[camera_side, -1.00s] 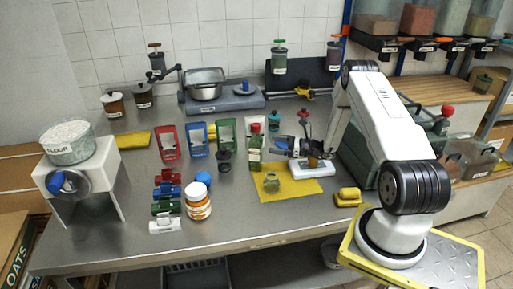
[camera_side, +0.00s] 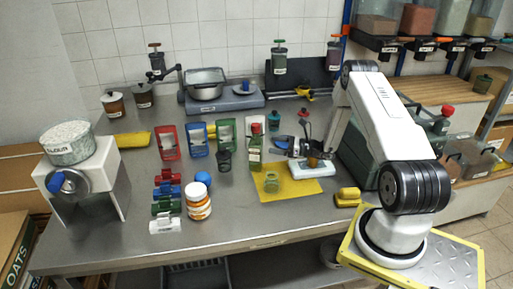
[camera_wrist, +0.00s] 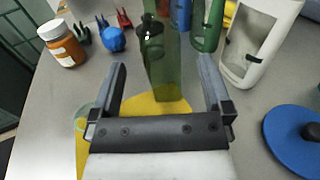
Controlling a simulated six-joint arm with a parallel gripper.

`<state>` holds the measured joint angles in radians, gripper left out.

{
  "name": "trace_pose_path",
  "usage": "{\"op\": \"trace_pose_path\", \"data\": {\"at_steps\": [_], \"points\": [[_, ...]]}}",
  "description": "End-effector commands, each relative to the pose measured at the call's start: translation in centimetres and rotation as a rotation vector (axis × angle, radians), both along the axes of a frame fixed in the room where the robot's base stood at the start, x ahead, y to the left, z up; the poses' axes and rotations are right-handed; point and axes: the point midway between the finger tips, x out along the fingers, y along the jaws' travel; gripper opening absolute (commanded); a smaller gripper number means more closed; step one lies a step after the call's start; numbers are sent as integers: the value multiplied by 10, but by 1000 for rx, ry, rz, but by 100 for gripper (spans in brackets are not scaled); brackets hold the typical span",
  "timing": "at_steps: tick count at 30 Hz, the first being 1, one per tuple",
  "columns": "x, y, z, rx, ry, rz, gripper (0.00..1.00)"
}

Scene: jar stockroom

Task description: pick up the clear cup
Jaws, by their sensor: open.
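The clear cup (camera_side: 271,180), small and greenish, stands on the yellow mat (camera_side: 299,186) near its left part. In the wrist view the cup (camera_wrist: 84,116) is at the lower left, outside my left finger and partly hidden by my gripper. My gripper (camera_side: 281,144) is open and above the table, behind and to the right of the cup in the side view. In the wrist view a green bottle (camera_wrist: 160,62) shows beyond the gap between my fingers (camera_wrist: 160,72); nothing appears held.
The green bottle (camera_side: 255,150) stands close behind the cup. An orange-labelled jar (camera_side: 199,204) stands left.

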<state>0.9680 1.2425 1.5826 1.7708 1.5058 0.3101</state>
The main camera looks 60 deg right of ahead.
Motion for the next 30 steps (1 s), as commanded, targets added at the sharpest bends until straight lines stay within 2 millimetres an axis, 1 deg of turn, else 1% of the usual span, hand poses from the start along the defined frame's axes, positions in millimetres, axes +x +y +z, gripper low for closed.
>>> {"op": "trace_pose_path", "data": {"at_steps": [1,2,3,12,17,20,23,26,30], "points": [[0,0,0,0,0,0,87],[0,0,0,0,0,0,78],[0,0,0,0,0,0,76],[0,0,1,0,0,0,76],[0,0,8,0,0,0,76],[0,0,20,-2,-1,0,76],[0,0,35,-3,-2,0,76],[0,0,56,-3,-2,0,76],[0,0,90,-5,-3,1,76]]}}
